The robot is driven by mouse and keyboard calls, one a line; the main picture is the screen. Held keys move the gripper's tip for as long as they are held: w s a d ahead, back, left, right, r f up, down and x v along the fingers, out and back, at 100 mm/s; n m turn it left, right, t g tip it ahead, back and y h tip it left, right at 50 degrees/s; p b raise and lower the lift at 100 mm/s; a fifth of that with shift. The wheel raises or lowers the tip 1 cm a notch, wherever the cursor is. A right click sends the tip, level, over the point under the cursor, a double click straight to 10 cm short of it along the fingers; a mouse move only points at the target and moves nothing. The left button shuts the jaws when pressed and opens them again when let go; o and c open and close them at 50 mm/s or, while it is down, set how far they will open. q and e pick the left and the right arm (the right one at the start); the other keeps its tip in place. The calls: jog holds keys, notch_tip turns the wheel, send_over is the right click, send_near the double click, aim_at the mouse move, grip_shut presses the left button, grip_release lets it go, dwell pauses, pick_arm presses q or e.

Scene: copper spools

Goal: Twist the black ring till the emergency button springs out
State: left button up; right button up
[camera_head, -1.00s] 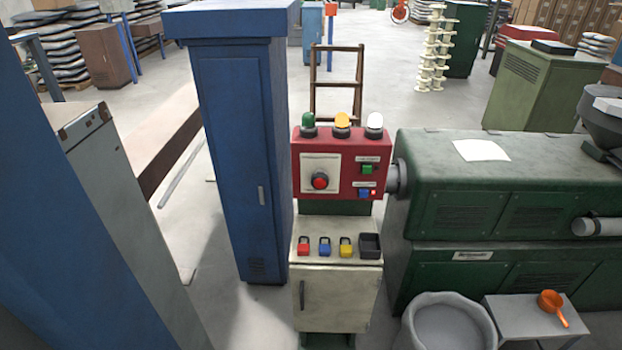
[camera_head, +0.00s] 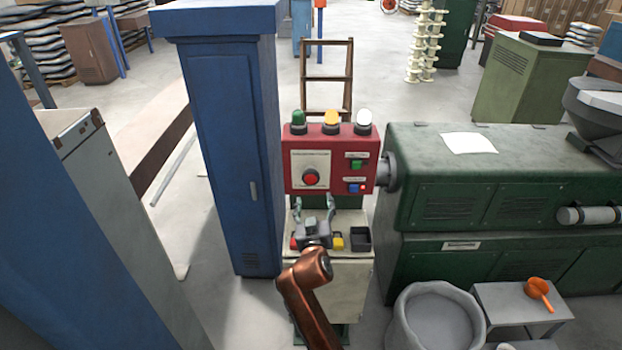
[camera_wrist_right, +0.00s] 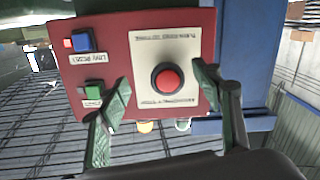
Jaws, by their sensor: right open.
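The red emergency button (camera_head: 311,177) sits on a pale plate on the left half of the red control box (camera_head: 333,146). A narrow black ring surrounds the button; it shows as a dark rim (camera_wrist_right: 153,86) in the right wrist view. My right gripper (camera_head: 313,206) is open and empty, its two fingers pointing up just below the button in the head view. In the right wrist view the button (camera_wrist_right: 168,79) lies between the two fingers, which are apart from it. My left gripper is not in view.
Green, orange and white lamps (camera_head: 331,122) stand on the box. A green button (camera_head: 357,165) and a blue switch (camera_head: 353,188) sit to the right. Padlocks and a black tray (camera_head: 361,238) lie on the ledge below. A blue cabinet (camera_head: 228,150) stands close left, a green machine (camera_head: 480,180) right.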

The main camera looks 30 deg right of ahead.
aim_at(311, 180)
jog(key=shift+h, duration=0.4)
jog(key=w+d+r, duration=0.1)
jog(key=w, duration=0.1)
jog(key=w+r, duration=0.1)
jog(key=w, duration=0.1)
jog(key=w+d+r, duration=0.1)
jog(key=w, duration=0.1)
jog(key=shift+w+d+r+p, duration=0.1)
jog(key=shift+w+d+p, duration=0.2)
jog(key=shift+d+p, duration=0.1)
jog(key=shift+w+d+t, duration=0.3)
jog(key=shift+w+d, duration=0.05)
jog(key=shift+w, duration=0.3)
jog(key=shift+c, duration=0.2)
jog(key=c, duration=1.1)
